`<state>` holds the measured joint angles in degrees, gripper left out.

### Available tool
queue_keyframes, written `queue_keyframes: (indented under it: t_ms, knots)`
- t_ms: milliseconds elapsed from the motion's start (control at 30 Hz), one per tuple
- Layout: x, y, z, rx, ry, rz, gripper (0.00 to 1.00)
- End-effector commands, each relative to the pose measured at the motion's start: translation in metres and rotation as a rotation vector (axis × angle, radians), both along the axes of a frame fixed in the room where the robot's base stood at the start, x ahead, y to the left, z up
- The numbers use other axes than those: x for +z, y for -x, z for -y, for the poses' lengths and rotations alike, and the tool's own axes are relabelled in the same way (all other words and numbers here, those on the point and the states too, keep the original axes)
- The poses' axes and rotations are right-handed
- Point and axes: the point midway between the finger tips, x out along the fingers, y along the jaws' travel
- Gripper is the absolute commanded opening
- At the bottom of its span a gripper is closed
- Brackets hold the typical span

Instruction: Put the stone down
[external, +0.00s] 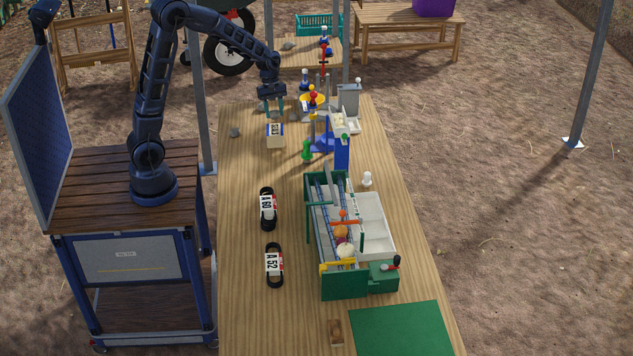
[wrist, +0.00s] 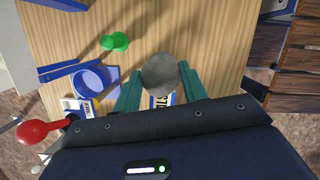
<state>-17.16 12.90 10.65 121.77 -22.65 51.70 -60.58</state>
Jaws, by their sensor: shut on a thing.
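My gripper (external: 273,107) hangs over the far part of the long wooden table, fingers pointing down. In the wrist view its teal fingers (wrist: 160,88) are shut on a round grey stone (wrist: 160,73), one finger on each side. The stone is hard to make out in the external view. A small box with a printed label (external: 275,138) stands on the table below the gripper; its label (wrist: 162,101) shows partly behind the stone in the wrist view. Whether the stone touches the box cannot be told.
A green knob (external: 307,151) and a blue stand (external: 342,155) are to the right. A green-framed machine (external: 345,285) and black belts (external: 267,209) are nearer. Bare wood (external: 240,175) lies on the left side.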

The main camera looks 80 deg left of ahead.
Motion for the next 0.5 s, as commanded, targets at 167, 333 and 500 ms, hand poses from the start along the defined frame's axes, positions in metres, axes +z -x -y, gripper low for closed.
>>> queue_keyframes:
  t_ms: [167,333,500]
  knots:
    - [0.022,-0.009,-0.069,0.048,-0.002,0.004,0.14]
    - [0.039,-0.008,-0.118,0.077,-0.003,0.004,0.14]
    - [0.048,-0.006,-0.143,0.091,-0.005,0.002,0.14]
